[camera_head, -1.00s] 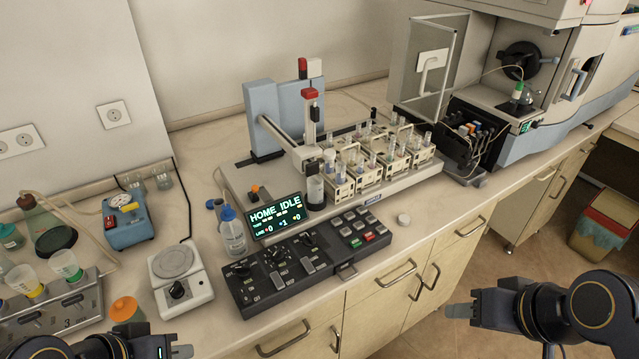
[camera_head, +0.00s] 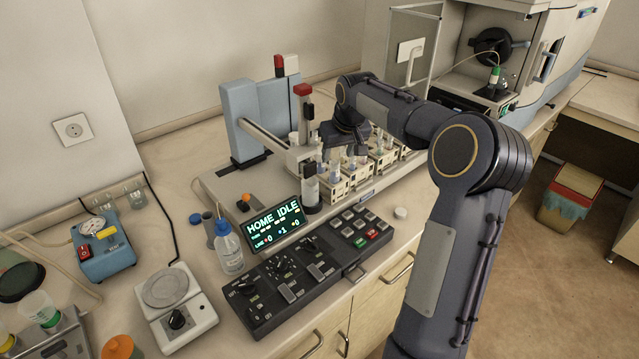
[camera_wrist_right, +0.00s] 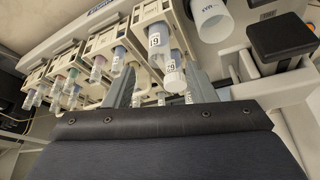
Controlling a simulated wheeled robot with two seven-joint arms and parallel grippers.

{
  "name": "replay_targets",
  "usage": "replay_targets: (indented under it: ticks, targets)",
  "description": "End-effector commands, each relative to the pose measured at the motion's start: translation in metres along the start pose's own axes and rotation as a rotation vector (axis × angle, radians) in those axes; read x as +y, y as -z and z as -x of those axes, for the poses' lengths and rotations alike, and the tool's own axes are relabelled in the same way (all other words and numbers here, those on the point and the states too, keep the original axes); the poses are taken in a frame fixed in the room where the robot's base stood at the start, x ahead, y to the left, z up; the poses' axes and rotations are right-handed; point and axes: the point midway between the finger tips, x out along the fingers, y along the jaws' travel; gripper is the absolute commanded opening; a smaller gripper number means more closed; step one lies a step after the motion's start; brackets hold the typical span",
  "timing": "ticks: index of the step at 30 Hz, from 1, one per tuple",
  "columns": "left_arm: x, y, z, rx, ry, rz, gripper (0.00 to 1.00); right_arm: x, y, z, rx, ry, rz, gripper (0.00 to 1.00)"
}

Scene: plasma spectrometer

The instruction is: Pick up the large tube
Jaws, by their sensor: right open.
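A large, wide whitish tube (camera_wrist_right: 211,20) shows at the top of the right wrist view, beside the racks. It is wider than the tubes around it. My right gripper (camera_wrist_right: 160,92) is open, its two grey fingers pointing into the racks. Narrow labelled tubes (camera_wrist_right: 155,40) show between and behind the fingers. The large tube lies to the right of the right finger in that view, and I see no grip on it. In the head view my right gripper (camera_head: 345,145) is over the front of the racks, partly hidden by its wrist. My left gripper is out of view.
White tube racks (camera_head: 382,163) stand close together on the sampler deck. A vertical post with a red top (camera_head: 303,110) and a dark cylinder stand just left of my gripper. The control panel (camera_head: 300,275) lies in front.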

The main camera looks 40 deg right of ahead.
Motion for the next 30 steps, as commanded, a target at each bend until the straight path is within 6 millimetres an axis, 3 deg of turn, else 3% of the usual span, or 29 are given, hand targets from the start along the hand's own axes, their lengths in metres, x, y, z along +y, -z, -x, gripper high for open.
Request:
replay_targets:
  ticks: [12,21,30]
  targets:
    - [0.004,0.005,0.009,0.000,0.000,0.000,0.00,-0.001,0.000,-0.054,-0.002,0.002,0.001,0.51]
    - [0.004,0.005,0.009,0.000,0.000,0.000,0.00,-0.001,-0.001,-0.061,0.001,0.002,0.001,0.51]
    - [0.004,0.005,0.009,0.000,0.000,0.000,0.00,-0.001,-0.001,-0.061,0.001,0.002,0.001,0.13]
